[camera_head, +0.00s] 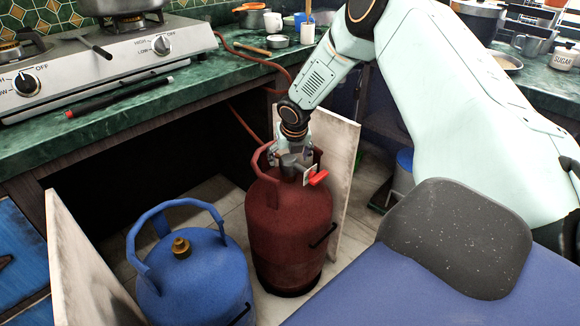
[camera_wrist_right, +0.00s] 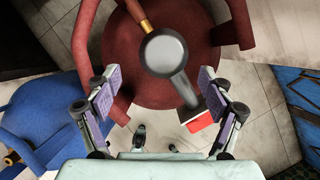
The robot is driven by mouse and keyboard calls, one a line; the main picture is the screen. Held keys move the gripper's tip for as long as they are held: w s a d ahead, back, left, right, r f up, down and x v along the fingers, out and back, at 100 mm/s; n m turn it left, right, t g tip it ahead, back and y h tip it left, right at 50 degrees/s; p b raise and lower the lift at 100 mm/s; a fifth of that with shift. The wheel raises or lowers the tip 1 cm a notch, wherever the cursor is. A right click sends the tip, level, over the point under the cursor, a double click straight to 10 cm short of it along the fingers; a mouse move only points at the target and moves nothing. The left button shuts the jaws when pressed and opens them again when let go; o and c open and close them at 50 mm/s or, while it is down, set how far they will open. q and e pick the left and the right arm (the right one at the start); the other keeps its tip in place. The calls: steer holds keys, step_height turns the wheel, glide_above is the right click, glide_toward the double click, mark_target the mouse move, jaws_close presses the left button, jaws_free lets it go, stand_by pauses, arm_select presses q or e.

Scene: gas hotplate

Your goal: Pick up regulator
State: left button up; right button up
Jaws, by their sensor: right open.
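The regulator (camera_wrist_right: 165,53) is a grey round body with a handle ending in a red and white tip. It sits on top of the red gas cylinder (camera_wrist_right: 120,75), with a brass fitting at its upper left. In the head view the red cylinder (camera_head: 288,235) stands upright, and the regulator's red tip (camera_head: 318,178) shows; my gripper partly hides the rest. My right gripper (camera_wrist_right: 158,90) is open above the cylinder top, its fingers on either side of the handle, apart from it. It also shows in the head view (camera_head: 291,155). My left gripper is not in view.
A blue cylinder (camera_head: 190,265) with a brass valve stands at left. A red hose (camera_head: 250,55) runs from the counter to the red cylinder. Open cabinet doors (camera_head: 345,170) flank the cylinders. The counter (camera_head: 150,95) bears a gas hotplate (camera_head: 95,65).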

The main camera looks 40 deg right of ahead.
mark_target(290, 161)
steer(key=b+x, duration=0.1)
steer(key=x, duration=0.1)
steer(key=b+x, duration=0.1)
steer(key=x, duration=0.1)
steer(key=shift+s+d+f, duration=0.2)
steer(key=shift+d, duration=0.1)
steer(key=shift+w+d+f+b, duration=0.1)
steer(key=shift+w+f+b, duration=0.05)
steer(key=shift+f+b, duration=0.15)
steer(key=shift+a+r, duration=0.15)
steer(key=shift+a, duration=0.05)
steer(key=shift+d, duration=0.1)
steer(key=shift+c, duration=0.5)
steer(key=c, duration=1.4)
